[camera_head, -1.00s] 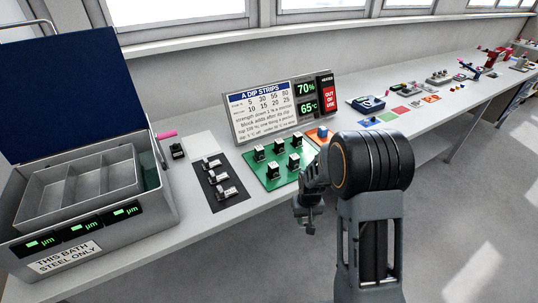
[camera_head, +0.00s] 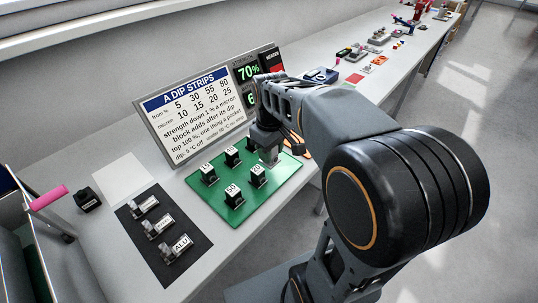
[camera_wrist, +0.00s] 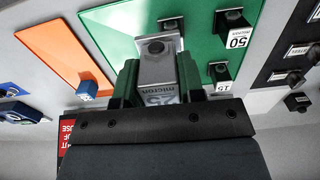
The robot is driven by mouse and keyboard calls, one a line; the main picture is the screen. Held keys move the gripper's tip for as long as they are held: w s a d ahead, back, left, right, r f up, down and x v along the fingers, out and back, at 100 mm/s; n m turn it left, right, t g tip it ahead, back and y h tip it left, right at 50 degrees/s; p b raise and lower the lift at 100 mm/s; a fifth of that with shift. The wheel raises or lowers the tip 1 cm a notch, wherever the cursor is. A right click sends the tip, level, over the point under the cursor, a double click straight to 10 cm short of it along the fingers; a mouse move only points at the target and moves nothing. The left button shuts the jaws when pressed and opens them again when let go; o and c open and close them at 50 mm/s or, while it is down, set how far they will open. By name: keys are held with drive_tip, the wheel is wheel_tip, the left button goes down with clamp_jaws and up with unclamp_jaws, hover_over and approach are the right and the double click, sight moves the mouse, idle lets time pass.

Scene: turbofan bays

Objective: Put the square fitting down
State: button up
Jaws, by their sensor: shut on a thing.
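My gripper (camera_head: 268,148) is over the right part of the green mat (camera_head: 237,213). It is shut on a grey square metal fitting (camera_wrist: 157,62) with a round dark hole, which sits between the green fingers in the wrist view.
A dark mat (camera_head: 151,228) with labelled metal pieces lies to the left, beside a bare pale square (camera_head: 122,177). The "A DIP STRIPS" board (camera_head: 202,108) stands behind the green mat. An orange tile (camera_wrist: 62,42) with a blue piece (camera_wrist: 86,89) lies beside it.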

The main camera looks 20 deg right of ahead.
drive_tip(key=w+d+f, duration=0.2)
drive_tip(key=w+f, duration=0.1)
drive_tip(key=w+d+f, duration=0.3)
drive_tip(key=shift+w+d+f+p, duration=0.2)
drive_tip(key=shift+w+f+p, duration=0.05)
drive_tip(key=shift+f+p, duration=0.1)
drive_tip(key=shift+w+d+f, duration=0.2)
drive_tip(key=shift+f, duration=0.15)
drive_tip(key=shift+w+d+f, duration=0.15)
drive_tip(key=shift+f, duration=1.7)
drive_tip(key=shift+f, duration=0.1)
drive_tip(key=o, duration=1.1)
